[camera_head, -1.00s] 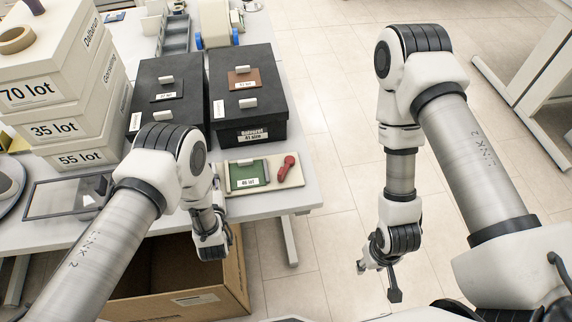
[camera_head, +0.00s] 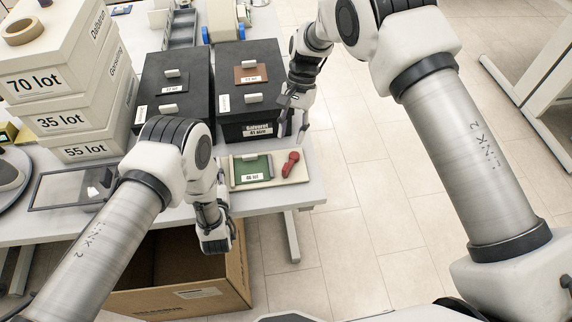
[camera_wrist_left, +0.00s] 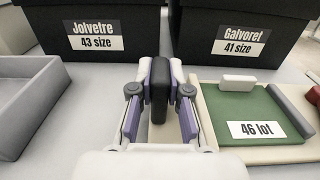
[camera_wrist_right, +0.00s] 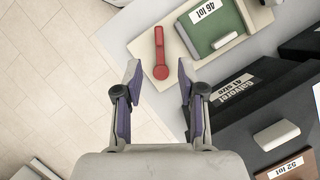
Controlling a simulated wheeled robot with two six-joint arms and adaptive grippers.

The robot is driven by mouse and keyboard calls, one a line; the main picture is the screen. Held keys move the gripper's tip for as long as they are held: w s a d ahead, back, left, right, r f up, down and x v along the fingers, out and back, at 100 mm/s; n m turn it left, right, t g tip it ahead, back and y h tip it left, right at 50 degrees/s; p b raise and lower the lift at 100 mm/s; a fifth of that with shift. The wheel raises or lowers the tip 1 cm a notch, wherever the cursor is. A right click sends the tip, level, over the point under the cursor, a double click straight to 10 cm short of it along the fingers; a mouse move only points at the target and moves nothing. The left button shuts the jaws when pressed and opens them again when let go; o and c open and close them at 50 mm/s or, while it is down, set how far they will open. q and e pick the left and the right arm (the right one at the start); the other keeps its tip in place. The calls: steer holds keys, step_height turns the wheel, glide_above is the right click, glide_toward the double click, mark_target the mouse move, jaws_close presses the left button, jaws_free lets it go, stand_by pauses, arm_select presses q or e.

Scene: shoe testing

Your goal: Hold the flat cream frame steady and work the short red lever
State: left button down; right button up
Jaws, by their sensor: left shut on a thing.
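The flat cream frame (camera_head: 240,181) lies on the grey table near its front edge, with a green panel (camera_head: 266,178) labelled 46 lot set in it. The short red lever (camera_head: 290,163) is on the frame's right part; it also shows in the right wrist view (camera_wrist_right: 159,50). My left gripper (camera_wrist_left: 160,82) is shut on a dark upright piece at the frame's left side; whether that piece joins the frame I cannot tell. My right gripper (camera_wrist_right: 158,78) is open and empty, with the lever showing between and beyond its fingertips, apart from it.
Two black boxes (camera_head: 175,85) stand just behind the frame. White stacked boxes (camera_head: 60,125) and a grey-rimmed tray (camera_head: 40,207) are at the left. An open cardboard box (camera_head: 235,285) sits below the table front.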

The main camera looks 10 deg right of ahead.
mark_target(286, 165)
steer(key=x, duration=1.1)
steer(key=shift+d+f, duration=0.1)
jaws_close()
